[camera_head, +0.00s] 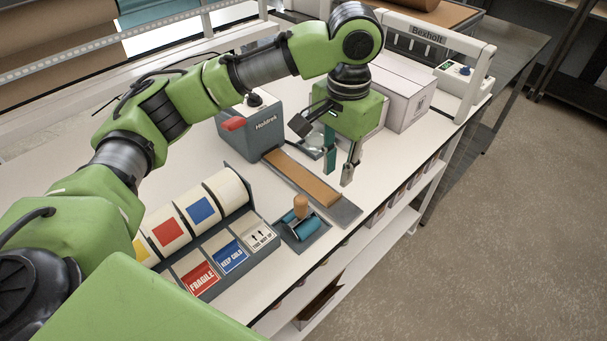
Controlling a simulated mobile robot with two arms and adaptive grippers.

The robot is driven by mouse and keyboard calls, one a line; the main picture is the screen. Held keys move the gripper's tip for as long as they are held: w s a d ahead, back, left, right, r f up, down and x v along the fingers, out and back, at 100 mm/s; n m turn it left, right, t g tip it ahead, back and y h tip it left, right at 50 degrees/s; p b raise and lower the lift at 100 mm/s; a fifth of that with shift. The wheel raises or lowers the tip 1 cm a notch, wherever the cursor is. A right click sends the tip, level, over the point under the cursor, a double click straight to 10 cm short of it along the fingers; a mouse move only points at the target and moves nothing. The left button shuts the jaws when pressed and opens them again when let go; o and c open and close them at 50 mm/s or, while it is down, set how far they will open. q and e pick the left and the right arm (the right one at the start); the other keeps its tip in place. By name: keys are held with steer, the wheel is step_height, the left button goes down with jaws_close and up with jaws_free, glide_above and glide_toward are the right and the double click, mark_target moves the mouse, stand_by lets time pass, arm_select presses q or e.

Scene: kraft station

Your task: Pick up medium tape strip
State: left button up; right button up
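A brown tape strip (302,177) lies flat along the grey outfeed plate (345,211) of the tape dispenser marked Holdrek (255,130). My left gripper (339,168) points down, above and just to the right of the strip's middle in the picture. Its two fingers are apart with nothing visible between them, and I see no contact with the strip. My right gripper is not in view.
A label dispenser (240,262) with several rolls and FRAGILE and KEEP COLD labels stands at the left. A roller tool with a wooden knob (301,206) sits near the table's front edge. A closed box (405,95) and the Bexholt frame (482,70) stand behind my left gripper.

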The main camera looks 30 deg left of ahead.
mark_target(330, 206)
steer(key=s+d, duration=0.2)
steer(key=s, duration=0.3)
arm_select(q)
steer(key=f, duration=0.5)
steer(key=shift+w+a, duration=0.2)
steer(key=shift+a, duration=0.15)
steer(key=shift+w+f+p, duration=0.15)
steer(key=shift+f+p, duration=0.45)
steer(key=shift+f, duration=0.25)
steer(key=shift+w+a+f+p, duration=0.1)
steer(key=shift+a+f+p, duration=0.1)
steer(key=shift+f, duration=0.45)
steer(key=shift+a+f+p, duration=0.1)
steer(key=shift+f+p, duration=0.1)
steer(key=shift+f, duration=0.4)
steer(key=shift+w+f, duration=0.1)
steer(key=shift+f, duration=0.7)
steer(key=shift+d, duration=0.1)
jaws_close()
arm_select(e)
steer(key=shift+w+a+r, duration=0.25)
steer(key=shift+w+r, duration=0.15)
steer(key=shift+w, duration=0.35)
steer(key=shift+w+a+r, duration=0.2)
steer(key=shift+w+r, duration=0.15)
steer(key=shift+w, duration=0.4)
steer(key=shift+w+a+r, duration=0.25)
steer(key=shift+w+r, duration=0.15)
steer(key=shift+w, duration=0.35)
